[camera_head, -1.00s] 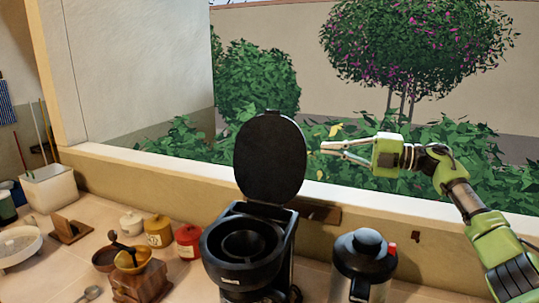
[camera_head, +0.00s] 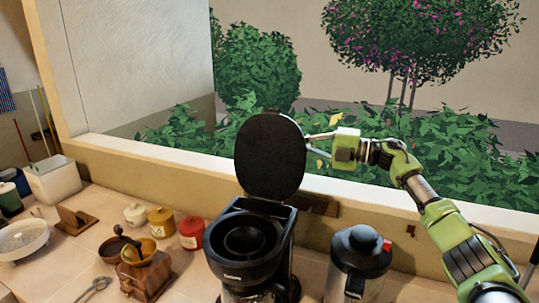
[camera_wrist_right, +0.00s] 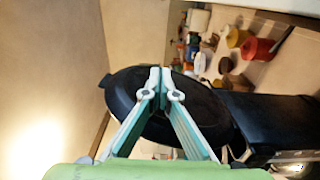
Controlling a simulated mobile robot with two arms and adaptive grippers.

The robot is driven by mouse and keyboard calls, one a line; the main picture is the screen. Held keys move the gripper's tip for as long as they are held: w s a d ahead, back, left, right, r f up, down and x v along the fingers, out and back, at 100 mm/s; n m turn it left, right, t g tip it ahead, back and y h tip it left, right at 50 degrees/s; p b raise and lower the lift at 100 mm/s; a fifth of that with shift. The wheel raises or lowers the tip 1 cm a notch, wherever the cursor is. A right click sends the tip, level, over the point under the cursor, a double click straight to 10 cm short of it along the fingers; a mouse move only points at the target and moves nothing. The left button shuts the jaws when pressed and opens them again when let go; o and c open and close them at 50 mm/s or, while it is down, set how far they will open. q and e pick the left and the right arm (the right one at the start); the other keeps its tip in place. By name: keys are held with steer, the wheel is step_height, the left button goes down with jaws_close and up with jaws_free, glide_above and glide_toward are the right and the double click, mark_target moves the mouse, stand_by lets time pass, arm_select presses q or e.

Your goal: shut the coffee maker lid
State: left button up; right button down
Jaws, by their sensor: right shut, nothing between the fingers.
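The black coffee maker (camera_head: 243,243) stands on the counter with its round lid (camera_head: 270,155) raised upright, leaving the round basket uncovered. My right gripper (camera_head: 308,143) is at the right edge of the lid, its fingertips very close to it; I cannot tell whether they touch. In the right wrist view, the shut, empty fingers (camera_wrist_right: 161,75) lie across the dark lid (camera_wrist_right: 208,105), hiding part of it. The coffee maker's dark body (camera_wrist_right: 270,118) is at the right there. My left gripper is not in view.
A metal jug with a black top (camera_head: 360,262) stands right of the coffee maker. A red canister (camera_head: 191,233), a yellow canister (camera_head: 161,223) and a wooden grinder (camera_head: 146,272) stand to its left. The window ledge (camera_head: 400,213) runs behind.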

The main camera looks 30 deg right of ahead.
mark_target(287, 154)
steer(key=shift+s+a, duration=0.1)
steer(key=shift+a, duration=0.05)
steer(key=shift+s+a+b, duration=0.9)
steer(key=shift+s+a, duration=1.85)
steer(key=r+p, duration=0.1)
steer(key=w+d+r+p, duration=0.1)
steer(key=r+p, duration=0.2)
steer(key=p, duration=0.1)
steer(key=shift+w+d+r, duration=0.2)
steer(key=shift+w+d, duration=0.15)
steer(key=shift+w, duration=0.05)
steer(key=shift+w+d+r+p, duration=0.2)
steer(key=shift+r+p, duration=0.15)
steer(key=shift+p, duration=0.1)
steer(key=shift+f, duration=0.1)
